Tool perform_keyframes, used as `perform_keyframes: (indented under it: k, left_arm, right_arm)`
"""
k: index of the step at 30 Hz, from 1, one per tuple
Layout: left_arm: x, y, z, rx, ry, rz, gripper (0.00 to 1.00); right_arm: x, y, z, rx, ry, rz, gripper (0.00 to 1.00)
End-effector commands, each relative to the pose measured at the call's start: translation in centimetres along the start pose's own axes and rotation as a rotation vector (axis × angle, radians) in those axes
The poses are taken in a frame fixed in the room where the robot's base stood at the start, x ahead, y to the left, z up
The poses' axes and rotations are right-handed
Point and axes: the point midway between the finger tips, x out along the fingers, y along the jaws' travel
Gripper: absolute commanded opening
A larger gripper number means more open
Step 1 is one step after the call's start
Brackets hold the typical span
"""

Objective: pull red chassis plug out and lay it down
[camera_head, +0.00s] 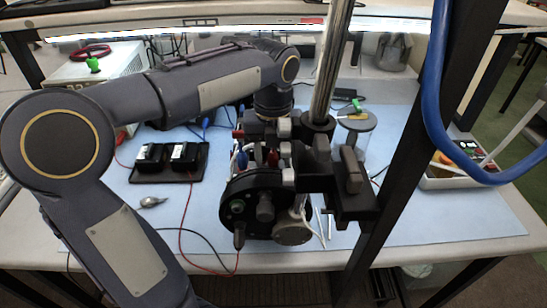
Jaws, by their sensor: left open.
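A black round cylinder unit (262,204) stands at the front middle of the table, with coloured plugs and wires behind its face. A small red plug (273,158) shows among them, partly hidden. My left arm reaches over from the left, and its gripper (287,152) points down at the back of the unit, close to the plugs. The gripper is open; dark parts overlap there, so I cannot tell whether a finger touches the red plug. A black plug (239,236) with a red lead hangs at the unit's front. My right gripper does not show.
A black tray with two battery-like blocks (168,160) lies left on the blue mat (430,225). A chrome pole (331,60) rises behind the unit. A clear jar (356,137) and a parts box (455,172) are right. The mat's right front is clear.

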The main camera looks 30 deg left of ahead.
Motion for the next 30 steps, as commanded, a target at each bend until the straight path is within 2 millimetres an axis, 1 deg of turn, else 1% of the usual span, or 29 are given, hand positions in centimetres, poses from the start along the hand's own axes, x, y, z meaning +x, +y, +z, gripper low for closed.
perform_keyframes:
  k: [5,11,12,21,22,30]
  left_arm:
    - [-0.08,0.04,-0.01,0.0,0.001,0.001,0.44]
    - [0.01,0.03,0.0,0.0,0.001,0.001,0.44]
    - [0.01,0.02,0.0,0.0,0.0,0.001,0.42]
    - [0.0,0.02,0.0,0.0,0.0,0.0,0.03]
    - [0.0,0.02,0.0,0.0,0.0,0.0,0.0]
    - [-0.17,0.01,0.01,0.0,0.0,0.0,0.0]
  right_arm:
    - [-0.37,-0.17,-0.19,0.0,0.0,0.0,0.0]
    - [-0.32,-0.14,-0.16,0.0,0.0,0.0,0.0]
    - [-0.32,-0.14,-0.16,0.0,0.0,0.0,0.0]
    - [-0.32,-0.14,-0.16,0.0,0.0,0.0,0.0]
    - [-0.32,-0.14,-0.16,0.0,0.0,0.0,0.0]
    - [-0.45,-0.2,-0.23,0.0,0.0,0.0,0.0]
